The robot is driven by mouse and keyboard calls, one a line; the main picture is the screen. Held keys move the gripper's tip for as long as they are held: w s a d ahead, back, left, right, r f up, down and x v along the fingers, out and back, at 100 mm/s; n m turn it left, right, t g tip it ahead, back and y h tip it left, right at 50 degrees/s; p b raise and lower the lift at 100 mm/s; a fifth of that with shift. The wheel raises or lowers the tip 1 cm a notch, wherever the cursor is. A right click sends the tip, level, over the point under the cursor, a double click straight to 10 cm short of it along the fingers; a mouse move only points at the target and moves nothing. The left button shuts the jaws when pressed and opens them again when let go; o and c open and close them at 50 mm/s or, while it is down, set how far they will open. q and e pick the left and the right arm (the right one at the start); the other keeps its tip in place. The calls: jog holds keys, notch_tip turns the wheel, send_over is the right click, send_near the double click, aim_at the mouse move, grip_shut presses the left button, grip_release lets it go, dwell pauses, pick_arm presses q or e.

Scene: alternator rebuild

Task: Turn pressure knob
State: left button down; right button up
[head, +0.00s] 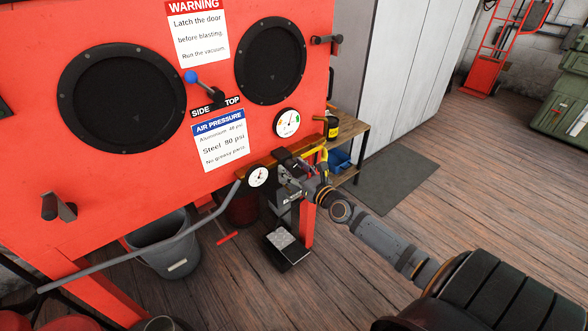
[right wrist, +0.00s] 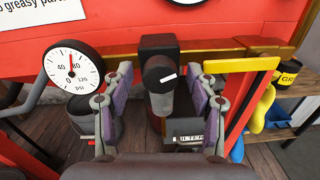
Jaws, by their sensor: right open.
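The pressure knob (right wrist: 158,74) is a black round cap with a white mark, on a dark regulator body at the front of the red cabinet. Its mark lies nearly level, tilted slightly up to the right. My right gripper (right wrist: 160,88) is open, with one finger on each side of the knob and visible gaps between. The white psi gauge (right wrist: 73,70) left of the knob has its needle pointing nearly straight up, between 40 and 80. It also shows in the head view (head: 258,177). There my right gripper (head: 290,174) largely hides the regulator. My left gripper is not in view.
The red cabinet (head: 120,190) carries an air pressure sign (head: 219,140) and a second gauge (head: 286,122). A yellow bent piece (right wrist: 240,66) is close to the right finger. A grey pipe (head: 150,254) runs left of the gauge. A bucket (head: 165,245) stands below.

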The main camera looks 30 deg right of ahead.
jog(key=c, duration=1.2)
jog(key=shift+o, duration=0.2)
